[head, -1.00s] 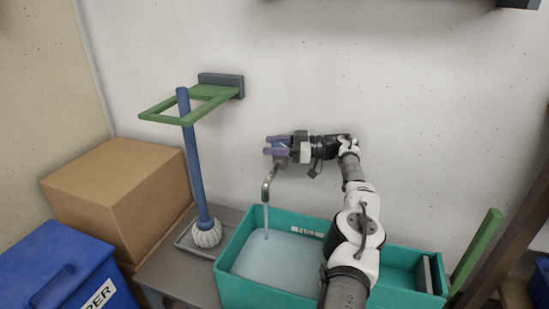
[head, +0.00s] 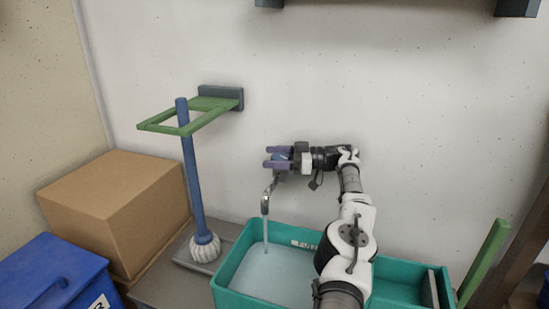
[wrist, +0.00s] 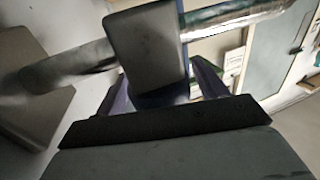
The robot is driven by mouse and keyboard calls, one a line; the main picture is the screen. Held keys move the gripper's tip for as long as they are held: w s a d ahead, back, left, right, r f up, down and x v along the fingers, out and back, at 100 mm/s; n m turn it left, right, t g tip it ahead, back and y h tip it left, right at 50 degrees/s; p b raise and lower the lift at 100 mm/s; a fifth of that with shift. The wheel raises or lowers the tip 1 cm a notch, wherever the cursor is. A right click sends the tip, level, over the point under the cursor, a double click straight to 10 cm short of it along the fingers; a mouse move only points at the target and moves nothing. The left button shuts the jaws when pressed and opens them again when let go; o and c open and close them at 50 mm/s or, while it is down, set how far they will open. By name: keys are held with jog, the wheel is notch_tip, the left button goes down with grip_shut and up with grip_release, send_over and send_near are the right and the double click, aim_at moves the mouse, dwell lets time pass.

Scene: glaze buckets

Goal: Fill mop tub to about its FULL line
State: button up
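The teal mop tub (head: 228,277) stands against the wall below the tap spout (head: 265,204). A thin stream of water (head: 266,235) runs from the spout into the tub's left part. Pale water (head: 262,275) covers that part's floor, with its surface close below a small white label (head: 305,245) on the back inner wall. The label's text is too small to read. My gripper (head: 274,157) is at the tap above the spout, its purple fingers spread on either side of a blue part. In the wrist view the blue part (wrist: 160,98) also shows between the fingers; firm contact is unclear.
A mop (head: 193,175) stands left of the tub, inside a green wall frame (head: 163,128). A cardboard box (head: 110,205) and a blue bin (head: 50,275) are further left. A green post (head: 485,262) rises at the tub's right end. My arm hides part of the tub.

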aim_at(274, 156)
notch_tip(274, 156, up, 20)
jog(key=p, duration=1.3)
